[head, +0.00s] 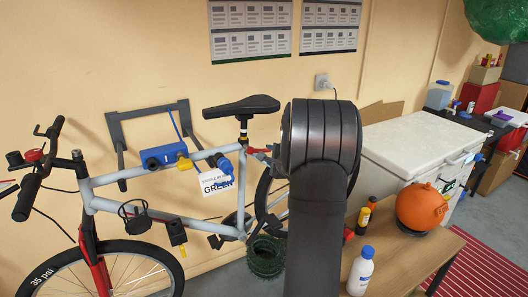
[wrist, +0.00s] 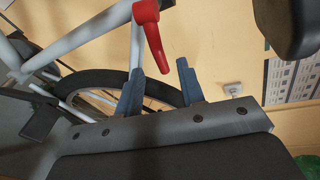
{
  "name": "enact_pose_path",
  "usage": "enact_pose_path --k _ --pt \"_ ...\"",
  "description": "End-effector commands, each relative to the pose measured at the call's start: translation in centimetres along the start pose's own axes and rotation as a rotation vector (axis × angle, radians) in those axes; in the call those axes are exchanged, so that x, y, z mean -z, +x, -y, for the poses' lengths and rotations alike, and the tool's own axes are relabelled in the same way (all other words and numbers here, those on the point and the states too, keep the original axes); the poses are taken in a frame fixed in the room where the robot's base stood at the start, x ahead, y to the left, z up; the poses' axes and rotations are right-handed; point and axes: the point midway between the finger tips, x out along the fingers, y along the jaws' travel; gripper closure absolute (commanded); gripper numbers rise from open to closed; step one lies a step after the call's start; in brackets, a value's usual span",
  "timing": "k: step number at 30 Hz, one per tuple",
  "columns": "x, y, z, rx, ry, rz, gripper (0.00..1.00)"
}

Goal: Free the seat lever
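The seat lever (wrist: 152,38) is red and hangs down from a collar on the bike frame in the wrist view. My gripper (wrist: 160,66) is open, with one blue-grey finger on each side of the lever's lower end. Gaps show between the lever and both fingers, so nothing is gripped. How deep the lever tip sits between the fingertips I cannot tell. In the head view my dark arm link covers most of the gripper and the lever area below the saddle (head: 242,107). The bicycle's grey frame (head: 118,178) is held at a wall rack (head: 150,112).
The dark saddle (wrist: 288,25) shows close by at the wrist view's upper right. A paper sign (head: 215,184) hangs on the frame. A wooden table (head: 405,262) at right carries a white bottle (head: 361,272) and an orange ball-shaped object (head: 420,206). A white chest (head: 415,138) stands behind.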

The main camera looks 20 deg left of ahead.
Motion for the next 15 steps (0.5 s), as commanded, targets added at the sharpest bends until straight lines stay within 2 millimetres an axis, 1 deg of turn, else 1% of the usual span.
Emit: enact_pose_path --k 1,6,10,15 --pt "0.0 1.1 -0.1 -0.001 0.0 0.001 0.64" --pt "0.0 3.8 -0.1 -0.001 -0.001 0.001 0.64" --pt "0.0 5.1 0.0 0.0 0.0 0.001 0.64" --pt "0.0 5.8 0.0 -0.001 0.001 0.0 0.64"
